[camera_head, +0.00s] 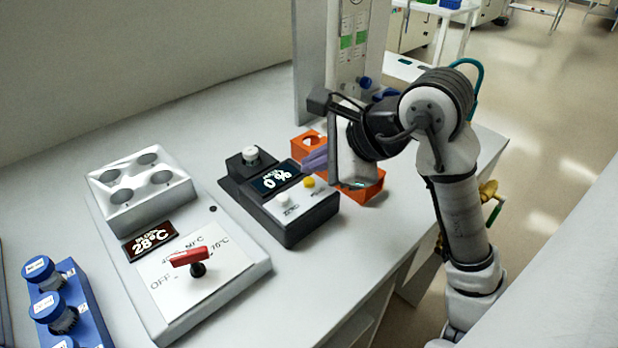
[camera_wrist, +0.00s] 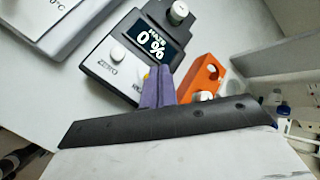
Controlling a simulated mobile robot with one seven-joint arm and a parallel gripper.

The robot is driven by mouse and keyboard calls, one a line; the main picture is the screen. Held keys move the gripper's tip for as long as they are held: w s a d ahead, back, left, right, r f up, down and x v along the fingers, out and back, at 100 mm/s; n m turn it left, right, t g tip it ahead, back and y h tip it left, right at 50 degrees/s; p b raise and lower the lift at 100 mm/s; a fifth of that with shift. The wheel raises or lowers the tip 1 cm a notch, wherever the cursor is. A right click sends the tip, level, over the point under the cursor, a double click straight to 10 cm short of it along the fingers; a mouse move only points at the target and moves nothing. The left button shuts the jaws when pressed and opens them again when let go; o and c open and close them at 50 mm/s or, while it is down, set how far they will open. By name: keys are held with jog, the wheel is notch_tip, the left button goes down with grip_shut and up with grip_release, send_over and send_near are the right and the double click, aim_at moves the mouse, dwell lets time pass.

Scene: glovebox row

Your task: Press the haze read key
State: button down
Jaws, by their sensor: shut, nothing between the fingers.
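The haze meter (camera_head: 290,222) is a dark grey box with a light key panel and a display (camera_head: 275,179) reading 0 %. It has a white key (camera_head: 284,200), labelled ZERO in the wrist view (camera_wrist: 118,53), and a yellow key (camera_head: 309,182) to its right. In the wrist view the yellow key is mostly hidden behind the fingers. My gripper (camera_head: 304,161) is shut and empty, its purple fingertips close to the yellow key, just beyond it in the head view. I cannot tell whether they touch anything.
An orange holder (camera_head: 370,190) stands right beside the meter. A heater block (camera_head: 205,286) with a red knob (camera_head: 189,257) and 28°C display stands left. Blue-capped bottles (camera_head: 40,268) sit at far left. A grey upright post (camera_head: 308,60) rises behind. The front bench is clear.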

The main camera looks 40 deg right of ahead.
jog(key=shift+f, duration=0.15)
dwell(0.5)
jog(key=shift+f+b, duration=0.35)
jog(key=shift+b, duration=0.5)
jog(key=shift+f+b, duration=0.35)
jog(key=shift+b, duration=0.25)
jog(key=shift+r, duration=0.15)
dwell(0.5)
jog(key=shift+r, duration=0.7)
jog(key=shift+r, duration=0.1)
notch_tip(320, 180, up, 5)
jog(key=p, duration=0.2)
jog(key=shift+p, duration=0.3)
dwell(0.6)
